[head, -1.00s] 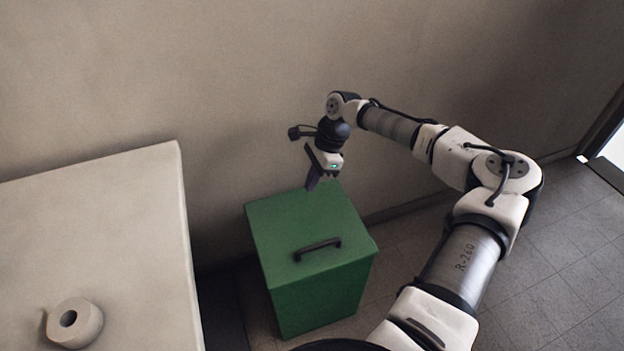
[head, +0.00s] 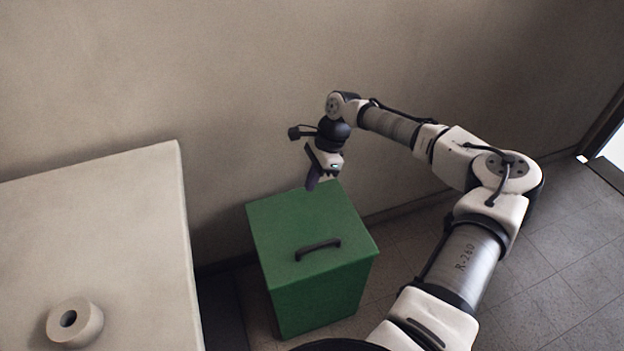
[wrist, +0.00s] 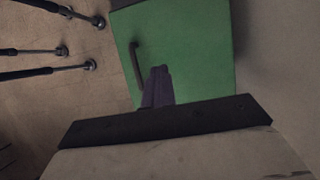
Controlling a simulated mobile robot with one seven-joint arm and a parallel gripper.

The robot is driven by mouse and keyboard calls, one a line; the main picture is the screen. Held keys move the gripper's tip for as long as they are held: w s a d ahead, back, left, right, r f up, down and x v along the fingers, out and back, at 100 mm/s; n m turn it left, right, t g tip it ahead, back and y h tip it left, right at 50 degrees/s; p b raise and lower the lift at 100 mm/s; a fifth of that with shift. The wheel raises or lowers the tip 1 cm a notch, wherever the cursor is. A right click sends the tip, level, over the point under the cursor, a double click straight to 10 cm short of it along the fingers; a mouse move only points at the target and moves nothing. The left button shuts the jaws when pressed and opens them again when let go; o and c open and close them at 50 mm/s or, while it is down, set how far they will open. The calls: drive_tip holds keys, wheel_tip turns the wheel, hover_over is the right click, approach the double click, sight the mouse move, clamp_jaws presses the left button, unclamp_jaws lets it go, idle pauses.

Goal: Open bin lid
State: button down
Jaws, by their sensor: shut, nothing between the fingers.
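The green bin (head: 318,300) stands on the floor against the wall, and its flat lid (head: 290,218) is closed. A dark bar handle (head: 318,249) is on the lid near its front edge. In the wrist view the lid (wrist: 195,50) fills the upper middle, with the handle (wrist: 136,64) left of my fingers. My gripper (head: 311,183) is above the back part of the lid, apart from the handle. It is shut and empty, and its fingertips (wrist: 159,72) show together in the wrist view.
A pale table (head: 100,215) stands left of the bin with a white roll (head: 75,322) on it. The wall (head: 230,80) is close behind the bin. Tiled floor (head: 570,270) is open to the right. Several dark rods (wrist: 40,60) show at the left of the wrist view.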

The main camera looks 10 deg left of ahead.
drive_tip(key=c, duration=2.1)
unclamp_jaws()
drive_tip(key=o, duration=0.7)
drive_tip(key=b+v, duration=0.1)
drive_tip(key=v, duration=1.3)
drive_tip(key=shift+f, duration=0.1)
